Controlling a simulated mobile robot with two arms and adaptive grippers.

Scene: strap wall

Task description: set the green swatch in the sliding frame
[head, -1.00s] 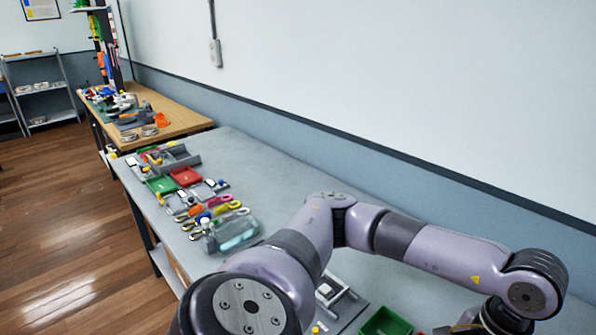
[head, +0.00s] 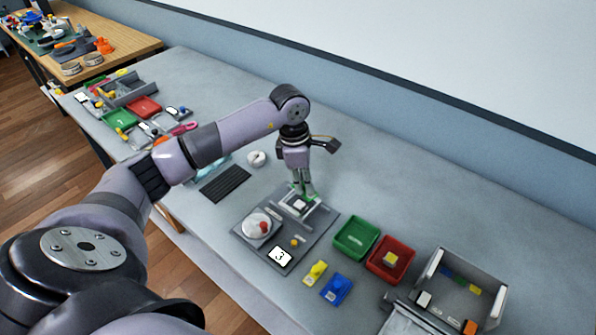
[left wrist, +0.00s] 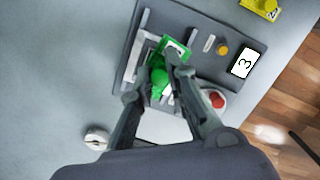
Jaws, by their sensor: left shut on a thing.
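My left gripper (head: 303,188) points down over the grey board with the sliding frame (head: 318,212), at the middle of the bench. It is shut on the green swatch (left wrist: 160,83), whose green knob shows between the fingers in the left wrist view. The swatch's flat green part lies over or between the pale rails of the frame (left wrist: 136,52); I cannot tell whether it is seated. In the head view only a little green (head: 310,197) shows by the fingertips. My right gripper is not in view.
The board also bears a white round part with a red knob (head: 263,227), a small yellow knob (head: 295,243) and a "3" card (head: 280,257). Green (head: 343,251) and red (head: 378,271) trays, yellow and blue tagged pieces and a grey bin stand to the right. Bench behind is clear.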

